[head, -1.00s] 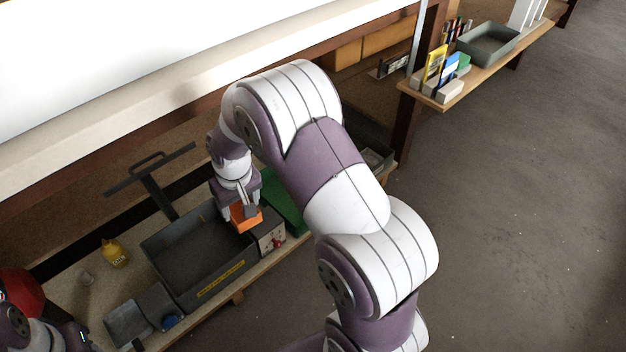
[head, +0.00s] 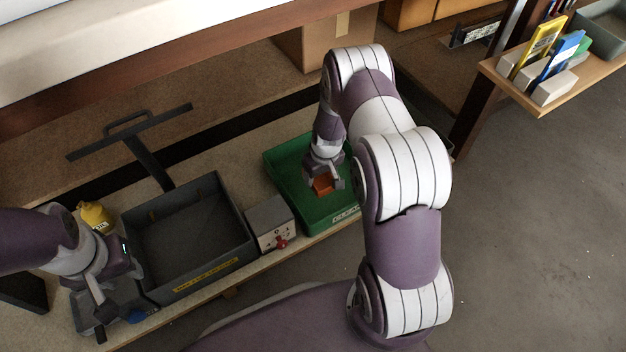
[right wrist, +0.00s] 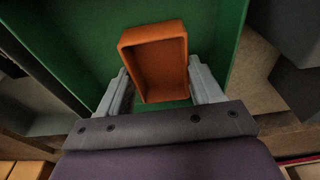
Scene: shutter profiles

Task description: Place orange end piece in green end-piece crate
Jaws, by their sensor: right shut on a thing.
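The orange end piece (head: 323,185) is a small open box held between the fingers of my right gripper (head: 324,178). In the right wrist view the orange end piece (right wrist: 158,62) sits between the two grey fingers of the right gripper (right wrist: 160,85), with green behind it. The green end-piece crate (head: 287,168) stands right of the grey box, and the piece is within its outline. I cannot tell whether the piece touches the crate floor. My left gripper (head: 98,296) is low at the left over small grey trays; its finger gap is unclear.
A large dark grey crate (head: 195,279) with a yellow label stands left of a grey box with a red knob (head: 270,222). A yellow bottle (head: 95,214) stands behind my left gripper.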

